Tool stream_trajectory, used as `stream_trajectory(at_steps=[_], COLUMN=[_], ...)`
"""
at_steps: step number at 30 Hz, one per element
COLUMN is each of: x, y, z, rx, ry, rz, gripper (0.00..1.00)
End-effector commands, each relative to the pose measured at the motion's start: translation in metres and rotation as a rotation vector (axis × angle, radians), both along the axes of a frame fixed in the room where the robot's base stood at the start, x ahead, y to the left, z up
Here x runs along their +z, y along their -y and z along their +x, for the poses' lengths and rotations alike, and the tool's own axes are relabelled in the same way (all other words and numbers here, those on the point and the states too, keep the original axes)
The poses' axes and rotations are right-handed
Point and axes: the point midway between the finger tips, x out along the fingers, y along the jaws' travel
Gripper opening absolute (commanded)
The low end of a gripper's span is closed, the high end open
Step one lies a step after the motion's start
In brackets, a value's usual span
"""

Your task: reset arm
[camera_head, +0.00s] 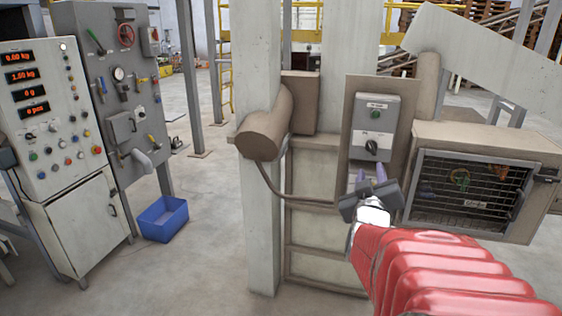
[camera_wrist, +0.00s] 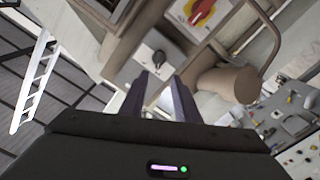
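My gripper (camera_head: 372,173) is in front of the lower edge of a small grey switch box (camera_head: 386,122), which has a green button and a black rotary knob (camera_head: 371,147). Its two purple-grey fingers stand apart, with nothing seen between them. In the wrist view the gripper (camera_wrist: 164,78) points toward the tilted box face, and the black knob (camera_wrist: 158,58) shows just beyond the fingertips. A gap shows between the fingers there too. I cannot tell whether a fingertip touches the box. My red-sleeved arm reaches in from the lower right.
A mesh-fronted cabinet (camera_head: 470,190) stands close right of my gripper. A brown cylinder (camera_head: 265,130) juts out to the left, beside a pale column (camera_head: 260,225). A control panel (camera_head: 50,110) and a blue bin (camera_head: 163,219) are at the left. Floor between bin and column is clear.

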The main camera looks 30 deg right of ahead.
Motion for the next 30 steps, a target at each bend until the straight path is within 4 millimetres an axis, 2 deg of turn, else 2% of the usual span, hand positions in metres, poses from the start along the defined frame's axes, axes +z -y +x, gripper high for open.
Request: stream_trajectory(at_steps=[17, 20, 23, 26, 30], x=[0.0, -0.001, -0.005, -0.012, -0.027], y=[-0.001, -0.006, -0.021, -0.046, -0.095], z=[-0.004, -0.001, 0.008, 0.021, 0.038], rx=[-0.006, 0.006, 0.041, 0.099, 0.194], ry=[0.0, -0.003, -0.012, -0.033, -0.082], rz=[0.001, 0.013, 0.051, 0.118, 0.238], gripper=[0.29, 0.29, 0.29, 0.29, 0.29])
